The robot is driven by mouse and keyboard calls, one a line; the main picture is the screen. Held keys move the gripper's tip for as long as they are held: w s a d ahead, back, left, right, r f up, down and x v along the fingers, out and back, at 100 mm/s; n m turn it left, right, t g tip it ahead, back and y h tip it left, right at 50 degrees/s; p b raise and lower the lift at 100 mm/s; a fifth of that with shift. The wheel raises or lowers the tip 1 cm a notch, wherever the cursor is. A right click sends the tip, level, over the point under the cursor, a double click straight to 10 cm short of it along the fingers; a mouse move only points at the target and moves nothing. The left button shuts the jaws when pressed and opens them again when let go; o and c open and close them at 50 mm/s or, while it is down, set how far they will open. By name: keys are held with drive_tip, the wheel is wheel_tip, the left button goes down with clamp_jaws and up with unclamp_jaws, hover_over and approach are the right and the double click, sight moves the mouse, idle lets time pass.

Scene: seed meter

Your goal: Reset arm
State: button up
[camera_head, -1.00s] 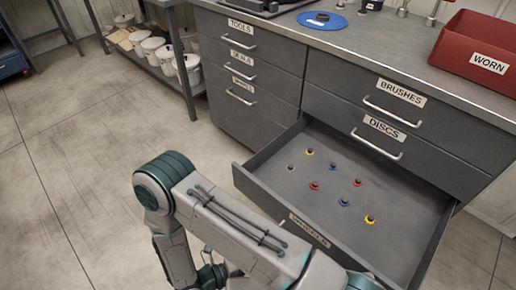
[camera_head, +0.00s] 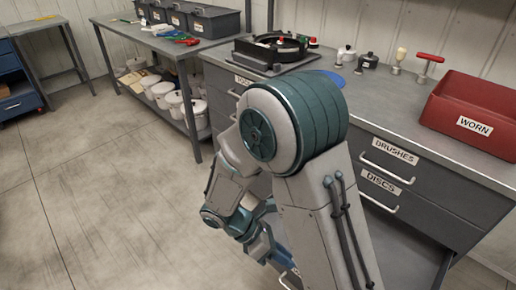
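My arm is folded, with its large teal elbow joint raised in the centre of the head view. The forearm hangs down to the left in front of the cabinet. My gripper (camera_head: 268,248) appears at the low end of the arm, in front of the drawers; its fingers cannot be made out, so whether it is open or shut is unclear.
The grey workbench (camera_head: 400,105) holds a red WORN bin (camera_head: 475,120), a dark machine (camera_head: 275,52) and small fittings. Drawers labelled BRUSHES (camera_head: 388,160) and DISCS (camera_head: 380,185) are shut. A side shelf (camera_head: 180,45) holds dark bins, with white buckets below. The left floor is clear.

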drive_tip(key=d+r+m+t+y+p, duration=0.2)
drive_tip(key=d+r+m+y+p, duration=0.2)
drive_tip(key=r+m, duration=0.6)
drive_tip(key=s+d+r+m+t+y+p, duration=0.1)
drive_tip(key=d+r+m+t+y+p, duration=0.2)
drive_tip(key=r+m, duration=0.8)
wheel_tip(320, 180, up, 6)
drive_tip(key=shift+s+d+f+t+y+p, duration=0.15)
drive_tip(key=shift+d+t+y+p, duration=0.15)
drive_tip(key=shift+d+y+p, duration=0.75)
